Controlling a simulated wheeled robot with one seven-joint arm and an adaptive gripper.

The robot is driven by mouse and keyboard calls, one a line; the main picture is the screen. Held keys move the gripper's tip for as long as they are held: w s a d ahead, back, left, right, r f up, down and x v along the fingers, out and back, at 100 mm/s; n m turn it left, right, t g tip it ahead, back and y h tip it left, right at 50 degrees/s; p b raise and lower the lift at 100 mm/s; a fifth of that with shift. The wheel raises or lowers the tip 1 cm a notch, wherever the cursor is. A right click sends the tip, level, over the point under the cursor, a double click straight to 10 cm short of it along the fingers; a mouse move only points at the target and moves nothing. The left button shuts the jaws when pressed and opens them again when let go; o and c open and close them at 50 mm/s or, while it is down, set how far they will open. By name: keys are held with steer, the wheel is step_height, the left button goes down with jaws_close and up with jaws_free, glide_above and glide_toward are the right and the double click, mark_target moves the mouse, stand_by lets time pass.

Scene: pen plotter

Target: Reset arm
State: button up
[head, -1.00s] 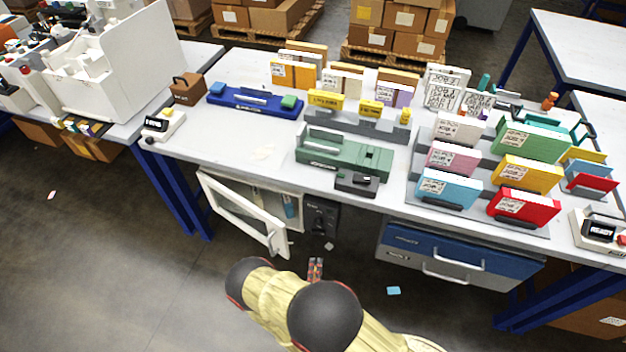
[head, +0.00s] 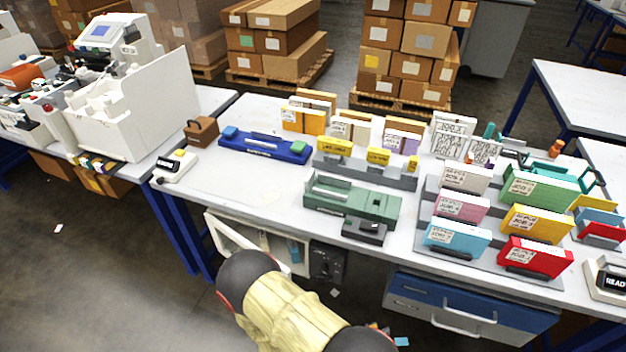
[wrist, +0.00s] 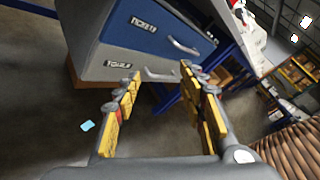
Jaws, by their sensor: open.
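My gripper (wrist: 155,88) shows in the wrist view with its two yellow-padded fingers spread apart and nothing between them. Beyond the fingers is a blue and grey drawer unit (wrist: 150,30) with labelled drawers and metal handles. In the head view my arm is at the bottom centre, in front of the table (head: 215,190); the gripper itself is mostly hidden behind my arm there. The same drawer unit (head: 470,305) hangs under the table to the right of my arm.
A white cabinet door (head: 232,236) stands open under the table, close to my arm. Green (head: 352,200) and blue (head: 264,146) devices and racks of coloured job folders (head: 535,258) stand on the table. Open floor is at lower left.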

steer(key=s+a+r+m+g+y+p, duration=0.1)
steer(key=s+a+r+m+g+y, duration=0.2)
steer(key=r+m, duration=0.55)
steer(key=s+a+r+m+g+y+p, duration=0.1)
steer(key=r+m+g+y, duration=0.3)
steer(key=r+m, duration=0.45)
steer(key=s+a+r+m+g+y, duration=0.1)
steer(key=s+a+r+m+y, duration=0.1)
steer(key=r+m+y, duration=0.45)
steer(key=d+r+m+t+p, duration=0.1)
steer(key=d+r+m+t, duration=0.2)
steer(key=r, duration=0.9)
steer(key=d+r+m+t+y+p, duration=0.1)
steer(key=d+r+m+t, duration=0.2)
steer(key=r, duration=0.9)
steer(key=shift+s+d+r+m+t, duration=0.25)
steer(key=shift+s+d+m+t, duration=0.1)
steer(key=shift+m+t, duration=0.25)
steer(key=shift+y, duration=0.25)
